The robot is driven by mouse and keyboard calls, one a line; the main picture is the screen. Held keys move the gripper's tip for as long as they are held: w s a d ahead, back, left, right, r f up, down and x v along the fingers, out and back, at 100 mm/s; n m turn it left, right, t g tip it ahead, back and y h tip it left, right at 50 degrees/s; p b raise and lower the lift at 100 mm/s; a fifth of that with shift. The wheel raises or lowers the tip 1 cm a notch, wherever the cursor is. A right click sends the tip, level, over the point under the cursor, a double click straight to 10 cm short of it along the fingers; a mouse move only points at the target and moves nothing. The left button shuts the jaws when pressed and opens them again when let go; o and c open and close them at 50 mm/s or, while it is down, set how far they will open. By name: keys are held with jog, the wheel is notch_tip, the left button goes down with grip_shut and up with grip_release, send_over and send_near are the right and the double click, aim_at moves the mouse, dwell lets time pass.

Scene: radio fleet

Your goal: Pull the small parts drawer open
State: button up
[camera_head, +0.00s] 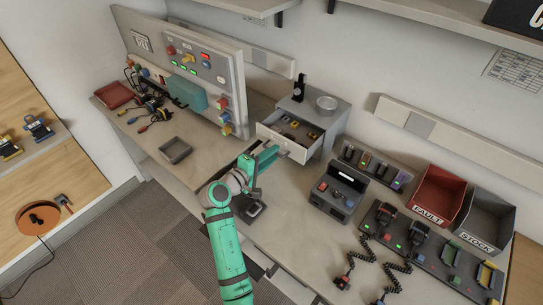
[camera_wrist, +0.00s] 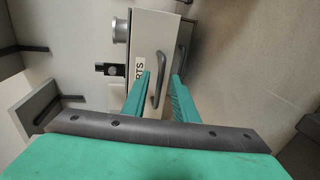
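The small parts drawer (camera_head: 290,146) sticks out of a grey cabinet (camera_head: 327,117) on the bench in the head view. It is pulled out, and several small parts show inside it. In the wrist view its front (camera_wrist: 150,35) carries a partly hidden label ending in "RTS" and a dark bar handle (camera_wrist: 158,78). My gripper (camera_head: 274,153) is at the drawer front. In the wrist view my green fingers (camera_wrist: 161,78) stand apart on either side of the handle, with visible gaps, so they do not appear closed on it.
A second dark handle (camera_wrist: 183,58) shows beside the right finger. A grey device (camera_head: 337,193) sits to the right of the drawer, and an upright panel (camera_head: 190,60) stands to the left. A small grey tray (camera_head: 175,149) lies on the bench.

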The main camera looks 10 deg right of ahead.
jog(key=shift+s, duration=0.15)
jog(key=v, duration=1)
jog(key=shift+a, duration=0.25)
jog(key=shift+a, duration=0.1)
